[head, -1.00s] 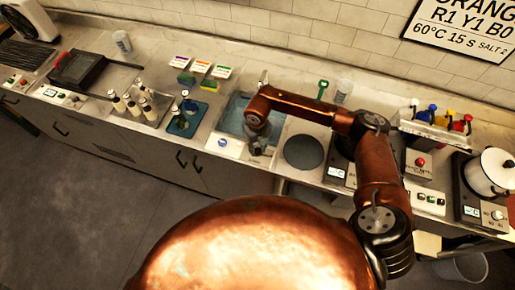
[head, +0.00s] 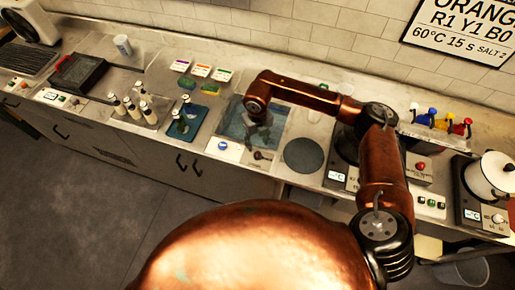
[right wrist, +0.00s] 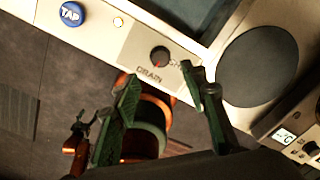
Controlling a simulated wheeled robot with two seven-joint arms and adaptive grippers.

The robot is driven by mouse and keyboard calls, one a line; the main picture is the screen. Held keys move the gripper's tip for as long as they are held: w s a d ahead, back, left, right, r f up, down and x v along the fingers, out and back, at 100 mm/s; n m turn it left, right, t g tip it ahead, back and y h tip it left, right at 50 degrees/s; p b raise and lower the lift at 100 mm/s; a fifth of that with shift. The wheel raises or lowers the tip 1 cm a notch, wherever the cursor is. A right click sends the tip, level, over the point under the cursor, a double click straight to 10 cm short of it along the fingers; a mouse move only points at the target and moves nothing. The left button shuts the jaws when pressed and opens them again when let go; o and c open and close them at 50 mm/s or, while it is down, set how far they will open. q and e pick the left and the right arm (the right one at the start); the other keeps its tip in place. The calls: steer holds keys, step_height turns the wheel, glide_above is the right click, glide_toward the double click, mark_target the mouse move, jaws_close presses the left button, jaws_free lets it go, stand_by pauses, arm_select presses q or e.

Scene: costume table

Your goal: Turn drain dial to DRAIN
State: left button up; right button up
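The drain dial (right wrist: 160,56) is a round black knob on the light front panel, with a small reddish mark on its lower edge, on the side of the word DRAIN (right wrist: 149,75). A second word to its right is partly readable, beginning "SH". In the head view the dial (head: 262,155) shows small and dark in front of the sink. My right gripper (right wrist: 163,97) is open and empty, its fingers apart and short of the dial, not touching it. In the head view the right gripper (head: 258,132) hangs over the sink's front part.
The blue TAP button (right wrist: 71,13) and a small yellow light (right wrist: 118,22) are left of the dial. The sink (head: 237,122) lies behind it. A dark round plate (head: 304,155) is to the right, and bottles (head: 143,110) stand to the left.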

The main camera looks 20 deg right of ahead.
step_height(320, 180, up, 4)
steer(key=shift+f, duration=0.15)
stand_by(0.6)
